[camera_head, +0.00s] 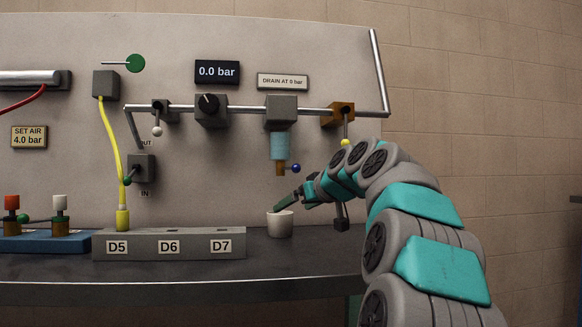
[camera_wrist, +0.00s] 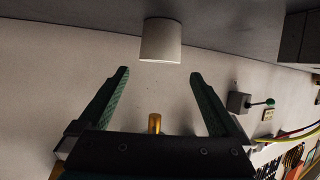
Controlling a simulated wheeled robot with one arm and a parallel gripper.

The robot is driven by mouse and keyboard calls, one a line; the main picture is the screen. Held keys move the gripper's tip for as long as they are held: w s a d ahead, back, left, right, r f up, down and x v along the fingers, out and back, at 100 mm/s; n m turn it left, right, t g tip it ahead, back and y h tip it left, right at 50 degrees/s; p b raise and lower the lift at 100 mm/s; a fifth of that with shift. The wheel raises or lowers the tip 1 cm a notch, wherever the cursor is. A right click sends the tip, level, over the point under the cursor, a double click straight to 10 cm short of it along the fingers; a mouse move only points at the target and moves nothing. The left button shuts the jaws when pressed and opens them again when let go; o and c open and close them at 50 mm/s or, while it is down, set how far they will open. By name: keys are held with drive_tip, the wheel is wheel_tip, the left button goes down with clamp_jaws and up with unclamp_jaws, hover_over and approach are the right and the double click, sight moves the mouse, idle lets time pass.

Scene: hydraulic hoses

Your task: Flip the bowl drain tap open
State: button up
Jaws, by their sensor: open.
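The filter bowl (camera_head: 280,146) is a teal cylinder under a grey block on the pipe. Below it is the brass drain tap (camera_head: 281,169), with a short lever ending in a blue ball (camera_head: 295,168) that points right. My gripper (camera_head: 277,208) is open and empty, below the tap and just above the white cup (camera_head: 280,224). In the wrist view my green fingers stand apart, and the cup (camera_wrist: 160,42) shows beyond their tips. A brass piece (camera_wrist: 155,123), which looks like the drain, shows between the finger bases, partly hidden by the gripper body. The blue ball is not visible there.
The gauge (camera_head: 217,72) reads 0.0 bar, beside a "DRAIN AT 0 bar" sign (camera_head: 282,81). A grey block labelled D5, D6 and D7 (camera_head: 169,243) stands left of the cup. An orange valve (camera_head: 338,114) with a yellow ball (camera_head: 345,142) is right of the bowl, near my arm.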

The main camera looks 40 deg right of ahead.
drive_tip(key=shift+s+d+r+m, duration=0.15)
drive_tip(key=shift+s+r+m, duration=0.15)
drive_tip(key=shift+r+m, duration=0.1)
drive_tip(key=shift+c, duration=1.4)
drive_tip(key=s+d+r+m, duration=0.1)
drive_tip(key=s+m, duration=0.1)
drive_tip(key=s+d+r+m+t+y+p, duration=0.1)
drive_tip(key=s+r+m, duration=0.1)
drive_tip(key=s+r+m+p, duration=0.1)
drive_tip(key=s+r+m, duration=0.1)
drive_tip(key=shift+d+r, duration=0.2)
drive_tip(key=shift+d, duration=0.2)
drive_tip(key=c, duration=0.6)
drive_tip(key=s+r+m, duration=0.1)
drive_tip(key=s+m, duration=0.1)
drive_tip(key=s+d+r+m+t+y+p, duration=0.1)
drive_tip(key=s+r+m, duration=0.1)
drive_tip(key=s, duration=0.1)
drive_tip(key=s+d+r+m, duration=0.1)
drive_tip(key=s+r+m, duration=0.1)
drive_tip(key=s, duration=0.1)
drive_tip(key=shift+s+m+t, duration=0.15)
drive_tip(key=shift+m+t, duration=0.25)
clamp_jaws()
drive_tip(key=shift+s+r+m+y+p, duration=0.2)
drive_tip(key=shift+s+m+y+p, duration=0.15)
drive_tip(key=shift+s, duration=0.2)
